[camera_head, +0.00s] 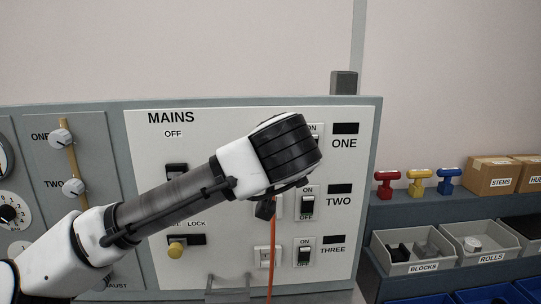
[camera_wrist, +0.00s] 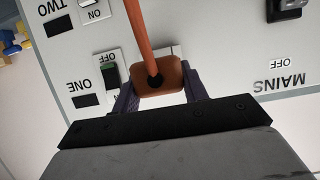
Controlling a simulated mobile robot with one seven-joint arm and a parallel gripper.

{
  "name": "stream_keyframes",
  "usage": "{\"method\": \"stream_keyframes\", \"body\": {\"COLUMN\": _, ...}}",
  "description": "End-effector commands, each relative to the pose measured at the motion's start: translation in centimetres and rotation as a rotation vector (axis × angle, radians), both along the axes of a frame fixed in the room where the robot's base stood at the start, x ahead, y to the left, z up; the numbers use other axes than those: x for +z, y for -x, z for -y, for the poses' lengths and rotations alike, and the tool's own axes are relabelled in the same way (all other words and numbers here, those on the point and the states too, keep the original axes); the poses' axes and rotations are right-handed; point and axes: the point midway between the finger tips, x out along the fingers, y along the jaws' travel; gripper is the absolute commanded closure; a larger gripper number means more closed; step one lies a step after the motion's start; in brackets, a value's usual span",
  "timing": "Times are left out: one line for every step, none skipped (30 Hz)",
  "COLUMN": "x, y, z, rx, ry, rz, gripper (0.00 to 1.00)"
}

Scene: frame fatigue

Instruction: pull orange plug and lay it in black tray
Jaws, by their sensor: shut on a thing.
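The orange plug (camera_wrist: 158,78) is between my gripper's two dark fingers (camera_wrist: 158,92) in the wrist view, and they are shut on its sides. Its orange cord (camera_wrist: 140,28) leaves the plug's back and hangs down in the head view (camera_head: 271,262). A white socket plate shows behind the plug, beside the switch marked ONE. Whether the plug is seated in the socket or clear of it cannot be told. In the head view my wrist hides the plug and most of my gripper (camera_head: 265,208). I cannot make out a black tray for certain.

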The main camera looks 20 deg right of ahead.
Motion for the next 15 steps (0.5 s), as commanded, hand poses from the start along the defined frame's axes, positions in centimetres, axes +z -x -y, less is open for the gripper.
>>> {"method": "stream_keyframes", "body": {"x": 0.0, "y": 0.1, "z": 0.0, "rx": -0.001, "ry": 0.001, "rz": 0.001, "gripper": 0.84}}
{"method": "stream_keyframes", "body": {"x": 0.0, "y": 0.3, "z": 0.0, "rx": -0.001, "ry": 0.001, "rz": 0.001, "gripper": 0.84}}
{"method": "stream_keyframes", "body": {"x": -0.1, "y": 0.5, "z": -0.1, "rx": -0.001, "ry": 0.0, "rz": 0.0, "gripper": 0.84}}
{"method": "stream_keyframes", "body": {"x": -0.1, "y": 0.7, "z": -0.2, "rx": -0.001, "ry": 0.0, "rz": 0.0, "gripper": 0.84}}
{"method": "stream_keyframes", "body": {"x": -0.1, "y": 0.9, "z": -0.2, "rx": -0.002, "ry": 0.001, "rz": 0.0, "gripper": 0.84}}
{"method": "stream_keyframes", "body": {"x": -0.1, "y": 1.3, "z": -0.3, "rx": -0.003, "ry": 0.001, "rz": 0.001, "gripper": 0.84}}
{"method": "stream_keyframes", "body": {"x": -0.1, "y": 1.5, "z": -0.4, "rx": -0.002, "ry": 0.001, "rz": 0.0, "gripper": 0.84}}
{"method": "stream_keyframes", "body": {"x": -0.2, "y": 1.8, "z": -0.4, "rx": -0.002, "ry": 0.0, "rz": 0.0, "gripper": 0.84}}
{"method": "stream_keyframes", "body": {"x": -0.2, "y": 2.1, "z": -0.5, "rx": -0.002, "ry": 0.0, "rz": 0.0, "gripper": 0.84}}
{"method": "stream_keyframes", "body": {"x": -0.1, "y": 2.3, "z": -0.6, "rx": -0.002, "ry": 0.001, "rz": 0.001, "gripper": 0.84}}
{"method": "stream_keyframes", "body": {"x": -0.1, "y": 2.5, "z": -0.7, "rx": -0.002, "ry": 0.001, "rz": 0.001, "gripper": 0.84}}
{"method": "stream_keyframes", "body": {"x": -0.1, "y": 2.8, "z": -0.8, "rx": -0.001, "ry": 0.001, "rz": 0.001, "gripper": 0.84}}
{"method": "stream_keyframes", "body": {"x": -0.1, "y": 3.0, "z": -0.8, "rx": -0.001, "ry": 0.001, "rz": 0.001, "gripper": 0.84}}
{"method": "stream_keyframes", "body": {"x": -0.1, "y": 3.2, "z": -0.9, "rx": -0.001, "ry": 0.001, "rz": 0.001, "gripper": 0.84}}
{"method": "stream_keyframes", "body": {"x": -0.1, "y": 3.4, "z": -1.0, "rx": -0.001, "ry": 0.001, "rz": 0.001, "gripper": 0.84}}
